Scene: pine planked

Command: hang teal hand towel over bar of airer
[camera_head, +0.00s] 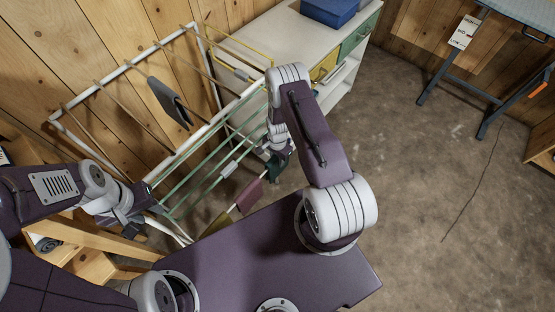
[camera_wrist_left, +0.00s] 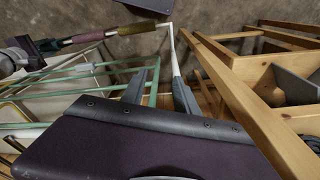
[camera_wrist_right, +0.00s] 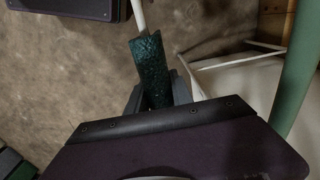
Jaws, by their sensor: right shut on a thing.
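The teal hand towel (camera_wrist_right: 152,68) is a dark, narrow fold between the fingers of my right gripper (camera_wrist_right: 157,95), in line with a white bar of the airer (camera_wrist_right: 138,14). It seems to lie over that bar, though the contact is partly hidden. In the head view the towel (camera_head: 275,168) shows as a small dark patch under my right gripper (camera_head: 279,154), at the airer's near right side. The white-framed airer (camera_head: 60,126) has wooden, green and yellow rods. My left gripper (camera_head: 143,222) is open and empty by the airer's near left end; its parted fingers show in the left wrist view (camera_wrist_left: 160,92).
A maroon cloth (camera_head: 249,196) and an olive cloth (camera_head: 219,223) hang on the airer's near bar. A dark grey cloth (camera_head: 168,101) hangs on its upper rods. A white cabinet (camera_head: 290,38) stands behind, wooden furniture (camera_head: 98,238) at left. Floor at right is mostly clear.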

